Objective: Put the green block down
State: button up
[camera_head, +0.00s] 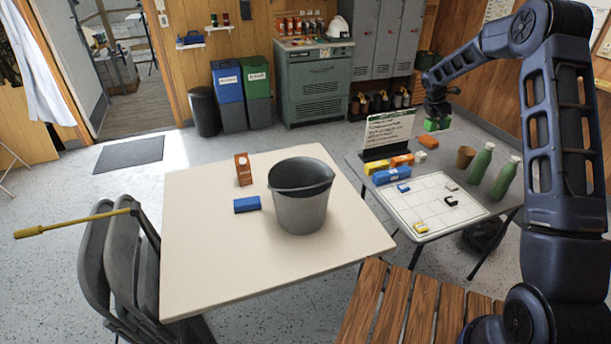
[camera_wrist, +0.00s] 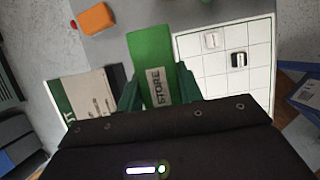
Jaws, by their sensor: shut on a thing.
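The green block (camera_head: 437,125) is held in my gripper (camera_head: 437,108), above the far end of the grey table (camera_head: 468,238), near the standing sign. In the wrist view the green block (camera_wrist: 150,50) sits between my two dark green fingers (camera_wrist: 158,88). A pale label reading "STORE" shows on its face. The fingers are shut on it. The block appears raised above the table top, but the exact gap is hard to tell.
On the grey table are a sign (camera_head: 389,130), orange, yellow and blue blocks (camera_head: 391,174), a brown cup (camera_head: 465,157), green bottles (camera_head: 480,163) and a white grid board (camera_head: 428,187) with small clips. A cream table (camera_head: 220,272) holds a bucket (camera_head: 301,205).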

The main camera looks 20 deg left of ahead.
jog(key=v, duration=0.2)
jog(key=shift+w+a+r, duration=0.1)
jog(key=shift+w+r, duration=0.05)
jog(key=shift+r, duration=0.35)
jog(key=s+a+n+y, duration=0.1)
jog(key=s+a+n, duration=0.2)
jog(key=s+a, duration=1.05)
jog(key=s+a+n+t+y, duration=0.1)
jog(key=s+a+n, duration=0.4)
jog(key=a, duration=1.5)
jog(key=s+a+n+y, duration=0.1)
jog(key=s+a, duration=1.1)
jog(key=a, duration=0.5)
jog(key=f, duration=1.9)
jog(key=shift+s+a+f, duration=0.15)
jog(key=shift+s+f, duration=0.2)
jog(key=shift+f, duration=2.75)
jog(key=o, duration=1.1)
jog(key=shift+f, duration=0.1)
jog(key=shift+c, duration=0.2)
